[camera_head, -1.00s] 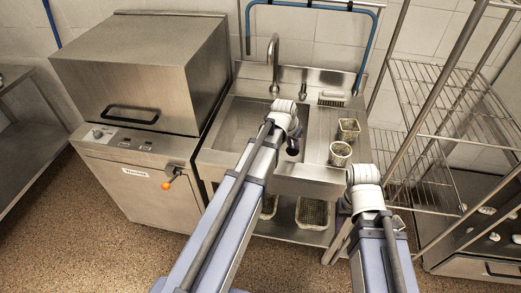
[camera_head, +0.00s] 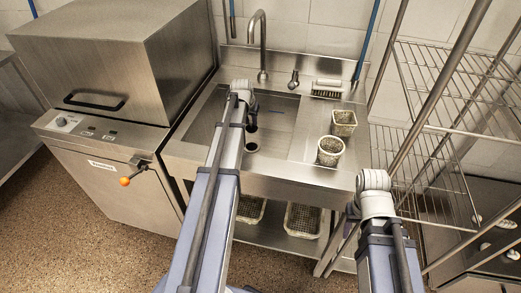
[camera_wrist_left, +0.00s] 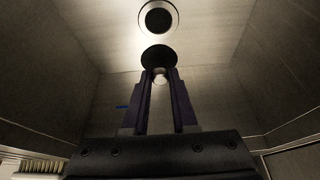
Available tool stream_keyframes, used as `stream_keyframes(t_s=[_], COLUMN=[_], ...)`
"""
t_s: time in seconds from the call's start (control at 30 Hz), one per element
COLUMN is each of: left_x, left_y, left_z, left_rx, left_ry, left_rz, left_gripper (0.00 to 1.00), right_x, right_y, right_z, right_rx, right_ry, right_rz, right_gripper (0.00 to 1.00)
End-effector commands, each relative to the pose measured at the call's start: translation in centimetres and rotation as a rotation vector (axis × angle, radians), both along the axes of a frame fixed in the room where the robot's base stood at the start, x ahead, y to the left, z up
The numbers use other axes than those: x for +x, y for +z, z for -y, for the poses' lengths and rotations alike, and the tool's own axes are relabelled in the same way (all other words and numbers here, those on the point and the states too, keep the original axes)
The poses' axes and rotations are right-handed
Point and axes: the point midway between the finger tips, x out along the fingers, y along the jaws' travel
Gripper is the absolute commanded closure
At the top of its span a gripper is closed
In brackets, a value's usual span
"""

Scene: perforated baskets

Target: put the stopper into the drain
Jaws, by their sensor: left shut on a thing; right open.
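The drain (camera_wrist_left: 155,18) is a pale metal ring with a dark hole in the sink floor. In the head view a dark round spot (camera_head: 252,146), seemingly the drain, lies just below my left gripper. The stopper (camera_wrist_left: 158,56) is a black disc with a pale stem. My left gripper (camera_wrist_left: 160,80) is shut on the stem, with the disc beyond the fingertips. In the wrist view the disc appears just below the drain ring, apart from it; its height is unclear. My left gripper (camera_head: 252,122) also shows over the basin. My right gripper (camera_head: 350,212) is mostly hidden beside the sink's front right.
The sink (camera_head: 300,172) has a tall tap (camera_head: 262,45) behind the basin. A dishwasher (camera_head: 110,75) is at left, a wire rack (camera_head: 455,85) at right.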

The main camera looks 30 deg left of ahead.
Motion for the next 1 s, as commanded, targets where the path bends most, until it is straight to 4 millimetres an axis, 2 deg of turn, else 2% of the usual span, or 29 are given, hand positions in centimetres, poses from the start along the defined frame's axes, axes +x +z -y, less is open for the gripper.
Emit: stream_keyframes(t_s=[0.27, 0.7, 0.9, 1.0], left_x=[0.0, 0.0, 0.0, 0.0], left_y=[-0.7, -6.5, -6.5, -7.1], left_z=[-0.4, -0.4, -0.4, -0.4], left_rx=[0.0, 0.0, 0.0, 0.0], left_ry=[0.008, 0.006, 0.006, 0.006], left_rz=[0.0, 0.0, 0.0, 0.0], left_gripper=[1.0, 1.0, 1.0, 1.0], right_x=[0.0, 0.0, 0.0, 0.0], right_y=[-0.7, -6.5, -6.5, -7.1], right_z=[0.0, 0.0, 0.0, 0.0], right_rx=[0.0, 0.0, 0.0, 0.0], right_ry=[0.0, 0.0, 0.0, 0.0], right_rz=[0.0, 0.0, 0.0, 0.0], right_gripper=[0.5, 0.5, 0.5, 0.5])
